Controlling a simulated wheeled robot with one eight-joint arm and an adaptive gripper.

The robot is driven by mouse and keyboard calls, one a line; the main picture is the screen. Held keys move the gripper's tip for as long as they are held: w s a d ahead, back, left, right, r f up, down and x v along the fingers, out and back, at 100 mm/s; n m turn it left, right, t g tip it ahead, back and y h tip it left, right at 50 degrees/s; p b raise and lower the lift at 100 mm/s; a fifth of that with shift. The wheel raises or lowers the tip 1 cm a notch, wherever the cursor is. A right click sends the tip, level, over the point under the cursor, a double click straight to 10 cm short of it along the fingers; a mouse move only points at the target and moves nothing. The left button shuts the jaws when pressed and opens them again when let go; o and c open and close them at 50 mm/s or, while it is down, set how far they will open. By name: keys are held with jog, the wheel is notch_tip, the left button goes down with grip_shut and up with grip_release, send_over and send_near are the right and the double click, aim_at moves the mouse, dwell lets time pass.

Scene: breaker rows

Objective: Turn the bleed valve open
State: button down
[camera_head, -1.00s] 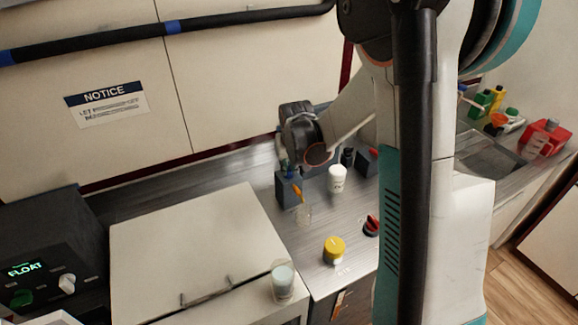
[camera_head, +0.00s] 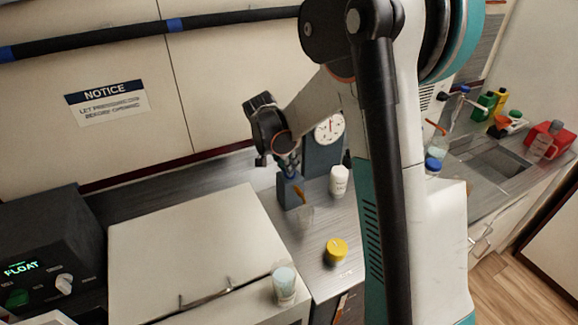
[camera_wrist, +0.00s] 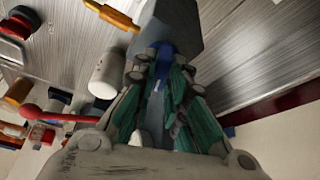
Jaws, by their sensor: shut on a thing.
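A blue piece (camera_head: 290,174) on top of the block, apparently the bleed valve's handle, is mostly covered by my fingers. My gripper (camera_head: 288,165) comes down on it from above. In the wrist view the green-padded fingers of my gripper (camera_wrist: 158,88) are closed around the blue piece (camera_wrist: 164,62) at the edge of the grey block (camera_wrist: 172,25). How far it is turned cannot be told.
A round gauge (camera_head: 329,128) stands behind the block. A white bottle (camera_head: 339,181) is close on its right, and a yellow-capped jar (camera_head: 336,250) nearer the front. A glass (camera_head: 284,287) stands on the pale cabinet lid (camera_head: 190,250).

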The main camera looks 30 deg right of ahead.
jog(key=shift+w+m+g, duration=0.1)
jog(key=shift+m+g, duration=0.7)
jog(key=shift+m, duration=1.1)
jog(key=c, duration=1.6)
grip_release()
jog(key=v, duration=1.2)
